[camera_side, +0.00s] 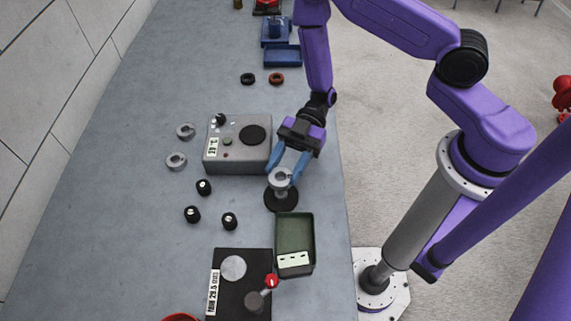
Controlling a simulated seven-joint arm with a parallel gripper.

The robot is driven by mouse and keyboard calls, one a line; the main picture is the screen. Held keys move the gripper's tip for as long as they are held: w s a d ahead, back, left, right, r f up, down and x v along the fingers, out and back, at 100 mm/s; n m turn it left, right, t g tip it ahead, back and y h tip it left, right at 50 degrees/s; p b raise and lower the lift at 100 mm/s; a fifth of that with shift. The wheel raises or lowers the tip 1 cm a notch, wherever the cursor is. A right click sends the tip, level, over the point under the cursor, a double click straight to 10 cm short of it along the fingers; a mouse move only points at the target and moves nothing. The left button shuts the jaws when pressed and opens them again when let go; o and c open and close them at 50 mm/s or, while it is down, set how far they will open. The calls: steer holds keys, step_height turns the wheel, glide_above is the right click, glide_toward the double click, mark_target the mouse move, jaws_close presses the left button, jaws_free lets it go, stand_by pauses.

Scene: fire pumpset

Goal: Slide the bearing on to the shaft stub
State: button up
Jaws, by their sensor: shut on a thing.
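My gripper (283,177) has blue fingers and points down, shut on a grey ring-shaped bearing (279,176). The bearing is right above or at the top of the shaft stub (281,193), a short grey post on a round black base (281,203). From this angle I cannot tell whether the bearing is around the stub or just over it. The fingers hold the bearing from its right and left sides.
A grey box with a dark round plate (220,155) stands just left of my gripper. A green tray (307,235) lies in front of the stub. Several black knobs (192,214), two grey rings (176,161) and a black press-like device (238,300) lie nearby. The left table is mostly clear.

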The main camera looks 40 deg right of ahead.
steer(key=shift+f, duration=1.05)
steer(key=o, duration=1.3)
steer(key=v, duration=1.7)
steer(key=shift+w+d, duration=0.15)
steer(key=shift+d, duration=0.1)
